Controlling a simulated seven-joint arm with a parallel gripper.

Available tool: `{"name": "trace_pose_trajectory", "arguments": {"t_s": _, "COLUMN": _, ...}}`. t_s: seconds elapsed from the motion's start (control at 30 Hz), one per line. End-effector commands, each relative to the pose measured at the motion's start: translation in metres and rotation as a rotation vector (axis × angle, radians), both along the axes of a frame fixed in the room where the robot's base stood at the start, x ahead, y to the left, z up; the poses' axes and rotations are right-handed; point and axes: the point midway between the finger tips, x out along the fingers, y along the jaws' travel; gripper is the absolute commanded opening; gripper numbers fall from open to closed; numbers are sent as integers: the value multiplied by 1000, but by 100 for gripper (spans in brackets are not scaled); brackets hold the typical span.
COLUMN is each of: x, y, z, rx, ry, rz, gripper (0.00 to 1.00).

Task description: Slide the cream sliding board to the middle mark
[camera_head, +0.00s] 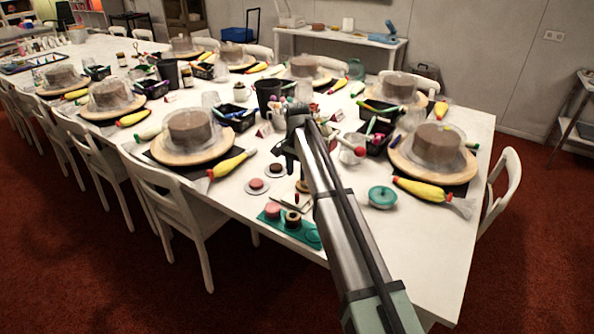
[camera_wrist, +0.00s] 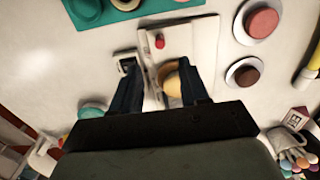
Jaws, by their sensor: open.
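A pale cream-white board (camera_wrist: 205,45) lies flat on the table below my gripper (camera_wrist: 161,92) in the wrist view. A round tan-yellow piece (camera_wrist: 172,84) shows between my two dark fingers, nearer the right one. My fingers are apart, and I cannot tell whether either touches the piece. The board's near end is hidden by my gripper, and I cannot make out a middle mark.
A teal mat (camera_head: 290,228) with small cakes lies close by at the table's front edge. Small plates with a pink cake (camera_head: 257,184) and a brown cake (camera_head: 275,169) stand left. Cake turntables (camera_head: 190,145) and piping bags surround the area.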

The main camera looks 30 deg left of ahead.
Motion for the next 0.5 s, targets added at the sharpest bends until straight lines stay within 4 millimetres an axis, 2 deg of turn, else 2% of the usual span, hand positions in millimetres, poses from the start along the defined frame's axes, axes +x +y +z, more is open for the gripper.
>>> {"name": "trace_pose_trajectory", "arguments": {"t_s": 0.5, "x": 0, "y": 0, "z": -43, "rx": 0, "ry": 0, "rz": -1, "gripper": 45}}
